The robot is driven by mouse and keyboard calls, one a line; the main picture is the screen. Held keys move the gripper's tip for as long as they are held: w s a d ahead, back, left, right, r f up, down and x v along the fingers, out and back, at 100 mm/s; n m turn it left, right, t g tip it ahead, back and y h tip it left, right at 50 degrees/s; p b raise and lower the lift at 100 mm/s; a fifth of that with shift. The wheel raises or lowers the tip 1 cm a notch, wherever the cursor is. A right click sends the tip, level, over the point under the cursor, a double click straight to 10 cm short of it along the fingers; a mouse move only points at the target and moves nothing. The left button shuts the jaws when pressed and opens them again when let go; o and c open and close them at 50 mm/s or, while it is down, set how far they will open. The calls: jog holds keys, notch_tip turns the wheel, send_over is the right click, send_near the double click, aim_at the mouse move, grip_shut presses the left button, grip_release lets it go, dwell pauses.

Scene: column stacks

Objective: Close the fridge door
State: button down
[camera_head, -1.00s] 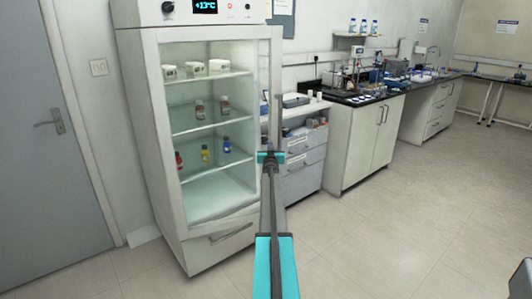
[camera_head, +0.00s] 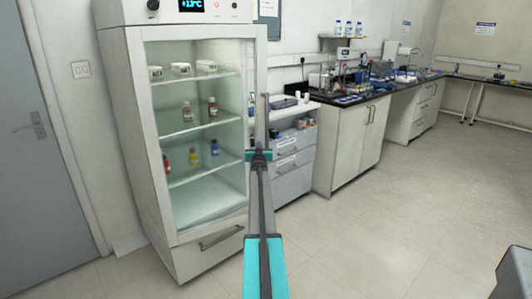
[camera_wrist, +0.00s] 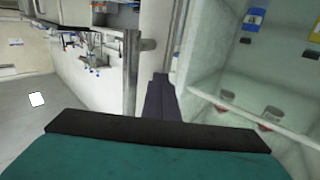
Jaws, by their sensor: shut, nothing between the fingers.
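The white fridge (camera_head: 125,110) stands at the left, with several boxes and bottles on its lit shelves. Its glass-framed door (camera_head: 260,60) looks ajar, its right edge jutting past the cabinet's right side; I cannot tell how wide the gap is. The vertical bar handle (camera_head: 266,118) is on the door's right edge and shows as a grey bar in the wrist view (camera_wrist: 130,75). My gripper (camera_head: 259,153) is shut and empty at the handle's lower end. In the wrist view its dark fingers (camera_wrist: 161,98) lie between the handle bar and the fridge interior; contact is unclear.
A grey drawer unit (camera_head: 294,165) stands just right of the fridge, behind my gripper. White bench cabinets (camera_head: 345,150) run along the wall beyond it. A grey room door (camera_head: 30,150) is at the left.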

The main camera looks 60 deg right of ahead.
jog(key=shift+s+a+f, duration=0.1)
jog(key=s+a+b, duration=0.6)
jog(key=s+b, duration=0.6)
jog(key=b, duration=0.2)
jog(key=shift+a, duration=0.15)
dwell(0.9)
jog(key=shift+s, duration=0.1)
